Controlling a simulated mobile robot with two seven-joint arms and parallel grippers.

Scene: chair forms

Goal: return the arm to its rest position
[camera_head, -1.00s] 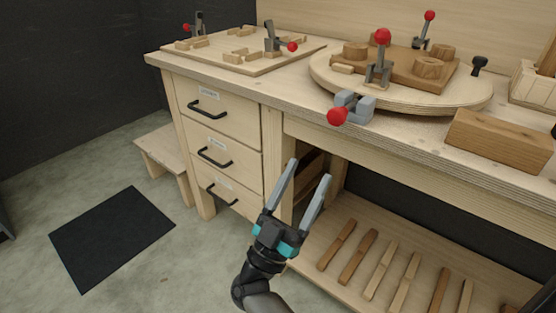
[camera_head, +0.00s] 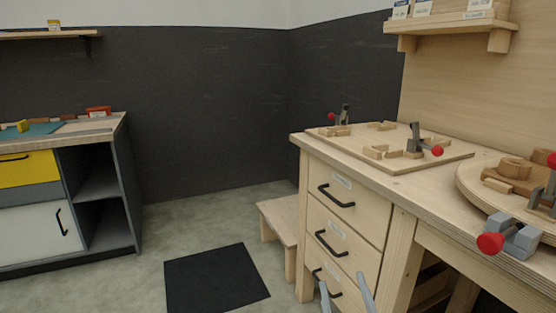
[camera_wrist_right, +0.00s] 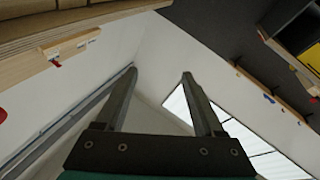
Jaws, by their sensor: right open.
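My right gripper (camera_head: 346,297) shows at the bottom edge of the head view, only its two grey fingertips in sight. The fingers stand apart with nothing between them. They are in front of the lower drawers of the wooden workbench (camera_head: 345,170). In the right wrist view the same gripper (camera_wrist_right: 156,75) is open and empty, its fingers pointing up toward the pale wall and ceiling. The rest of my right arm is out of the head view. My left gripper is in neither view.
A round wooden turntable (camera_head: 473,185) with a red-knobbed clamp (camera_head: 515,238) is on the bench at right. A low wooden stool (camera_head: 278,222) stands left of the drawers. A black mat (camera_head: 216,278) lies on open floor. A cabinet (camera_head: 30,225) stands at far left.

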